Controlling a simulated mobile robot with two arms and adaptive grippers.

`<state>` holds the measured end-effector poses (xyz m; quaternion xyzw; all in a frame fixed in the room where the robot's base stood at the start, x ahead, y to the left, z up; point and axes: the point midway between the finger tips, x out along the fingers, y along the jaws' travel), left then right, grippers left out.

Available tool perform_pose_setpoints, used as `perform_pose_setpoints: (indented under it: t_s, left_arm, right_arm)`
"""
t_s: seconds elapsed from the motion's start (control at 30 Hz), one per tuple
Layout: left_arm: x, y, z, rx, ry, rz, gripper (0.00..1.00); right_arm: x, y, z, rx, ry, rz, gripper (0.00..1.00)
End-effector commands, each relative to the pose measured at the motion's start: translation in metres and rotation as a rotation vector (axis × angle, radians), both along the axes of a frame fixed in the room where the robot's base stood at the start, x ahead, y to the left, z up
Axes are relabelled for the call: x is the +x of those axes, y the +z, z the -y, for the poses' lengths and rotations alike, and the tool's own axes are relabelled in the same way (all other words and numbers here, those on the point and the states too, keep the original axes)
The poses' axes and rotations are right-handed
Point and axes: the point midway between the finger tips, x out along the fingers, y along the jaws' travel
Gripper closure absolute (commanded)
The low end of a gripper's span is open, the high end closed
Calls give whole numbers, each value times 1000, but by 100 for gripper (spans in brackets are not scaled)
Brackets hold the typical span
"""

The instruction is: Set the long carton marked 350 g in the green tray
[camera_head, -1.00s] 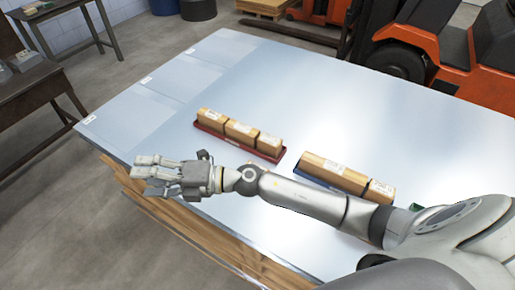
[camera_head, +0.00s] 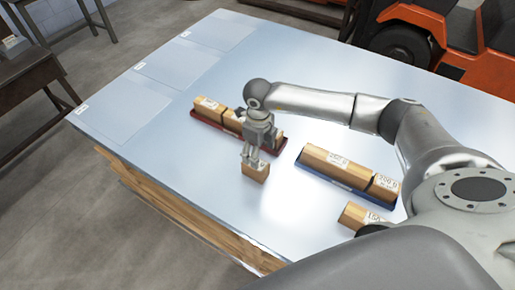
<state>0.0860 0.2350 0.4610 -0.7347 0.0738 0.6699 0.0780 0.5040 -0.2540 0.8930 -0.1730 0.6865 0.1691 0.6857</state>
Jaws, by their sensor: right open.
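A long brown carton (camera_head: 335,166) with a white label lies in the blue tray (camera_head: 345,186); its label is too small to read surely. A shorter carton marked 200 g (camera_head: 382,188) lies at its right end. My right gripper (camera_head: 251,157) points down, open, with its fingers at the top of a small carton (camera_head: 256,172) in front of the red tray (camera_head: 212,123). I cannot tell whether the fingers touch it. The green tray does not show. My left gripper is out of view.
The red tray holds several cartons (camera_head: 207,104), partly behind my right gripper. Another carton (camera_head: 356,214) lies at the lower right, partly hidden by my arm. The table's left part has marked, empty areas (camera_head: 175,65). A forklift (camera_head: 405,35) stands beyond the table.

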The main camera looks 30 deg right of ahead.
Motion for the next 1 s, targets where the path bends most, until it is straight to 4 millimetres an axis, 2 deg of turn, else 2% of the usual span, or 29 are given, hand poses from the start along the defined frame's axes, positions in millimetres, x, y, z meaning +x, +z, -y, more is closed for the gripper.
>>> perform_pose_setpoints:
  t_s: [0.3, 0.5, 0.63, 0.9, 1.0]
  left_arm:
    - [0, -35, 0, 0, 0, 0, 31]
    - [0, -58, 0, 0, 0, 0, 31]
    - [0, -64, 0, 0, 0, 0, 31]
    - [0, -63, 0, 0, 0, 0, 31]
    - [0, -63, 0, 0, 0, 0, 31]
  right_arm:
    - [-1, -52, -1, 3, 1, -1, 32]
    - [0, -79, -2, 4, 1, 0, 32]
    - [0, -85, -2, 5, 1, 1, 32]
    - [0, -85, -2, 5, 1, 1, 32]
    - [0, -85, -2, 6, 1, 0, 44]
